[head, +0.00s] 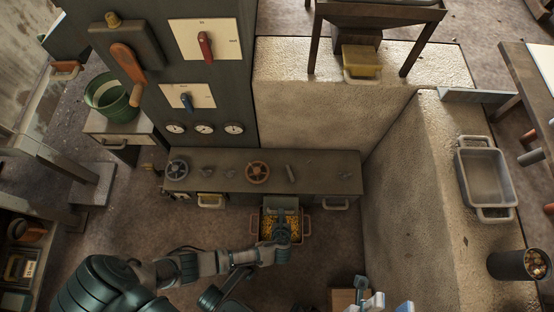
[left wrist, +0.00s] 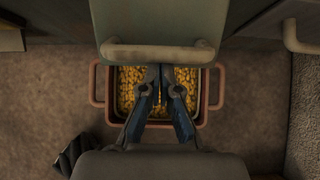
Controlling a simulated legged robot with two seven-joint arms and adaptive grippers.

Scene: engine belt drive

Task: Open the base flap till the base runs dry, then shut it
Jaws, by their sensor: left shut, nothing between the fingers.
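The base flap (left wrist: 158,20) is a grey-green panel with a pale bar handle (left wrist: 160,52) along its near edge. In the head view the flap (head: 281,202) sticks out from the bench front over a tray. My left gripper (left wrist: 162,72) is shut and empty, with its tips at the handle; I cannot tell whether they touch it. It also shows, dark, over the tray in the head view (head: 281,230). The reddish tray (left wrist: 98,90) holds yellow grains (left wrist: 128,92). Whether grains still fall is hidden. My right gripper (head: 378,300) is partly cut off at the bottom edge; its jaw state is unclear.
The bench (head: 225,161) carries two handwheels (head: 257,172) and small knobs. Another pale handle (head: 335,204) is right of the flap. A panel with a red lever (head: 205,46) stands behind. A stone block (head: 400,200) bounds the right; an empty grey tray (head: 486,178) lies on it.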

